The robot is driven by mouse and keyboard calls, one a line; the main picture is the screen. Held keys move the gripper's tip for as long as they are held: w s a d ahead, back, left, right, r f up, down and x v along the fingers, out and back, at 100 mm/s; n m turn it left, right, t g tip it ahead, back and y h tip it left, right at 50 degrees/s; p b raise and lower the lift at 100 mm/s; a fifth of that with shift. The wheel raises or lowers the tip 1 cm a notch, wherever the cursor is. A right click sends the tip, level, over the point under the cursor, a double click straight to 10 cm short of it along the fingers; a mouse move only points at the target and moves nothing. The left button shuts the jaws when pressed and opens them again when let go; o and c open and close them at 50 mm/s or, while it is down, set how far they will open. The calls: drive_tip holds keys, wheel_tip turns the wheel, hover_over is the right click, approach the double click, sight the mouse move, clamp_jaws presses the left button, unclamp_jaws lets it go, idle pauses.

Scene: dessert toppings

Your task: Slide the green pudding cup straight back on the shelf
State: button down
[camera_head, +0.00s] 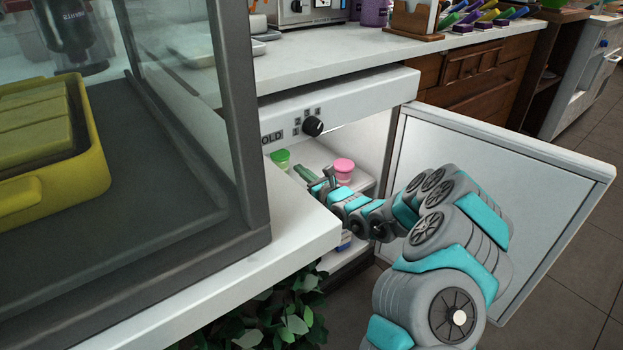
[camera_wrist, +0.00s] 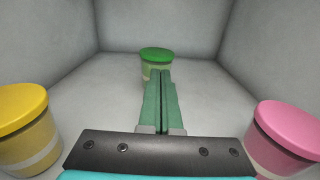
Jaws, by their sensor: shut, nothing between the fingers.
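The green pudding cup (camera_wrist: 158,55) stands upright near the back wall of the cold cabinet, its lower front partly hidden by my fingers in the wrist view. In the head view its green lid (camera_head: 280,157) shows inside the cabinet. My gripper (camera_wrist: 163,72) is shut and empty, its green fingers pointing straight at the cup. The fingertips overlap the cup's lower front in the picture; I cannot tell if they touch it. In the head view my gripper (camera_head: 303,172) reaches into the cabinet over the shelf (camera_head: 316,154).
A pink cup (camera_wrist: 289,135) stands close on the right of my gripper and a yellow cup (camera_wrist: 25,130) on the left. The pink cup also shows in the head view (camera_head: 344,170). The cabinet door (camera_head: 480,190) is open to the right. Side walls bound the shelf.

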sight(287, 159)
drive_tip(key=x, duration=0.4)
drive_tip(key=shift+w+a, duration=0.15)
drive_tip(key=shift+w, duration=0.1)
drive_tip(key=shift+w+a, duration=0.2)
drive_tip(key=shift+w, duration=0.05)
drive_tip(key=shift+w+a, duration=0.25)
drive_tip(key=shift+b+x, duration=0.3)
drive_tip(key=shift+x, duration=1.15)
drive_tip(key=shift+d, duration=0.1)
